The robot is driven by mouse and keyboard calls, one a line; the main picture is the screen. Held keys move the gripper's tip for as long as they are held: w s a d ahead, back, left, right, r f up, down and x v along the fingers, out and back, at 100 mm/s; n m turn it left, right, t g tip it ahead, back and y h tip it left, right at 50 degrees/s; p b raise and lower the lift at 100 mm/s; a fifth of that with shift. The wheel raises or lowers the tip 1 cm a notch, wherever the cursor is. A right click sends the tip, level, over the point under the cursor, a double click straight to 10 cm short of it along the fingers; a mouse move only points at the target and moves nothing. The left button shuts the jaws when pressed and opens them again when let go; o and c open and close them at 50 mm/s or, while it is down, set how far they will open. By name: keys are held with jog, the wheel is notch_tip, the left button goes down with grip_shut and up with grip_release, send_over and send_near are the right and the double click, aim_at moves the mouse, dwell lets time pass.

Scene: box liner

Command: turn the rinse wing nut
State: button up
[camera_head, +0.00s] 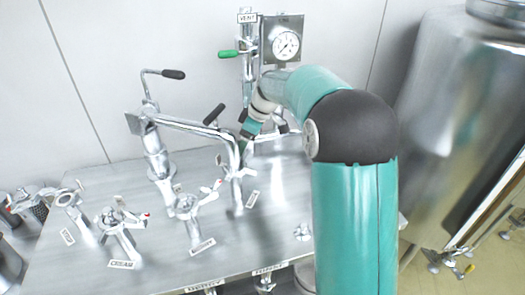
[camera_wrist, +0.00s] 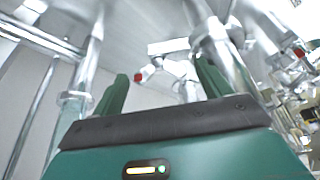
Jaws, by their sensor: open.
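My gripper (camera_head: 243,143) is open, pointing down beside the upright of the bent steel pipe at the back of the bench. In the wrist view my gripper (camera_wrist: 162,72) has its two dark green fingers apart, with nothing held. A steel wing nut (camera_wrist: 172,66) with a red tip shows beyond and between the fingertips, apart from them as far as I can see. The small labels are too blurred to tell which one reads rinse.
The steel bench (camera_head: 130,255) carries several fittings with wing nuts. A bent pipe (camera_head: 190,127) with black handles stands close left of my gripper. A pressure gauge (camera_head: 286,45) and a green-handled valve (camera_head: 229,54) rise behind. A large tank (camera_head: 450,120) stands at right.

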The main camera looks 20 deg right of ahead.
jog(key=n, duration=0.2)
jog(key=n+g, duration=0.1)
jog(key=n, duration=0.1)
jog(key=shift+w+f+g+y, duration=0.1)
jog(key=shift+w+g+y, duration=0.05)
jog(key=shift+g+y, duration=0.2)
jog(key=n+g, duration=0.1)
jog(key=n, duration=0.3)
jog(key=shift+w, duration=0.15)
jog(key=shift+d+r+n+g, duration=0.2)
jog(key=shift+r+n+g, duration=0.15)
jog(key=shift+n, duration=0.15)
jog(key=s+v, duration=0.1)
jog(key=v, duration=1.2)
jog(key=s+a+r+m+t+h, duration=0.1)
jog(key=s+a+r+m, duration=0.15)
jog(key=s+m, duration=0.35)
jog(key=s+a+r+m+t+h, duration=0.2)
jog(key=s+r+m, duration=0.1)
jog(key=s, duration=0.5)
jog(key=s+f+m+t, duration=0.2)
jog(key=s+f+m, duration=0.2)
jog(key=s, duration=1)
jog(key=shift+s+a+m+h, duration=0.15)
jog(key=shift+a+m+h, duration=0.25)
jog(key=shift+m, duration=1.4)
jog(key=shift+s+d, duration=0.1)
